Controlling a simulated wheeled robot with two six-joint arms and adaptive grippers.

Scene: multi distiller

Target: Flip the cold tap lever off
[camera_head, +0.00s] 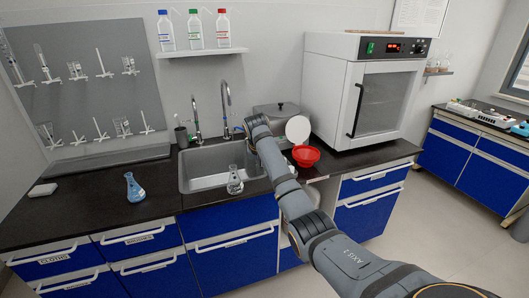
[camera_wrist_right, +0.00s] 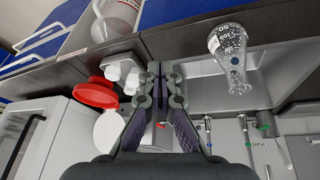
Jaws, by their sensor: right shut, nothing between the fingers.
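Two tall metal taps stand behind the grey sink (camera_head: 207,181) in the head view: a left tap (camera_head: 197,118) and a taller right tap (camera_head: 226,103). Their lever parts are too small for me to tell which is cold or how it is set. My left gripper is not in view.
A clear flask (camera_head: 235,183) stands at the sink's front right. A white oven (camera_head: 365,90) stands further right. A blue-liquid flask (camera_head: 134,189) is on the left counter.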

